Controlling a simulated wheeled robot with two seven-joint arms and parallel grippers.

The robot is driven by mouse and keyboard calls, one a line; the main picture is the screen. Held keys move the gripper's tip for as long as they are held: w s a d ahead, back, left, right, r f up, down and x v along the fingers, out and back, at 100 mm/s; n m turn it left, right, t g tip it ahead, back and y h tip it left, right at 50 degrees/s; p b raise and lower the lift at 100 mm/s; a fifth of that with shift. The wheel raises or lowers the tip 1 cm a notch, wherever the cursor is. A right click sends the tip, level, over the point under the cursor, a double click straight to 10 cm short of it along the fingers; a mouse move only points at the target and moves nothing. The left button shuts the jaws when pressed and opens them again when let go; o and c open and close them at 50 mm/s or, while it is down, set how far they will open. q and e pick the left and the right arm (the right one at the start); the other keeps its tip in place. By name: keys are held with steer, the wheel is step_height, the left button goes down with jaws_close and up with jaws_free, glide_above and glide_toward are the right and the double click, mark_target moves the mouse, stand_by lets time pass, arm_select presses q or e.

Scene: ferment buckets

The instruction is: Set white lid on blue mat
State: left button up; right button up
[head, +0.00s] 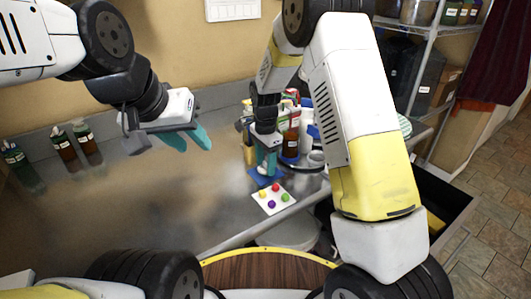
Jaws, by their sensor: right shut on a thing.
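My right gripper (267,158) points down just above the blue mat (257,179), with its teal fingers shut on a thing. That thing is small and mostly hidden behind the fingers. It is likely the white lid, but I cannot make out its outline or whether it touches the mat. The mat lies on the grey counter, partly hidden by the gripper. My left gripper (187,139) hangs at the upper left, away from the mat. Its teal fingers are apart and empty.
A white square card (273,199) with several coloured dots lies just in front of the mat. Bottles (291,128) crowd behind and to the right of my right gripper. Small brown bottles (62,144) stand at the left. The counter's middle left (150,200) is clear.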

steer(key=shift+f, duration=0.2)
steer(key=o, duration=1.3)
steer(key=s+d+r+n+t+y, duration=0.1)
steer(key=s+d+r, duration=0.1)
steer(key=r, duration=0.8)
steer(key=s+d+r+n, duration=0.1)
steer(key=s+d+r, duration=0.15)
steer(key=r, duration=0.65)
steer(key=s+d+r+n+t, duration=0.1)
steer(key=s+d+r+n, duration=0.1)
steer(key=s, duration=0.5)
steer(key=s+d+r+n+t, duration=0.2)
steer(key=s+d+n, duration=0.2)
steer(key=s, duration=0.3)
steer(key=s+d+r+n+t+y, duration=0.1)
steer(key=s+d+r+n+t, duration=0.1)
steer(key=s, duration=0.4)
steer(key=shift+s+d+r+n, duration=0.1)
steer(key=shift+s+d+n, duration=0.1)
steer(key=shift+d+n, duration=0.25)
steer(key=shift+s+d+r+n, duration=0.1)
steer(key=shift+s+d+n, duration=0.1)
steer(key=shift+d+n, duration=0.25)
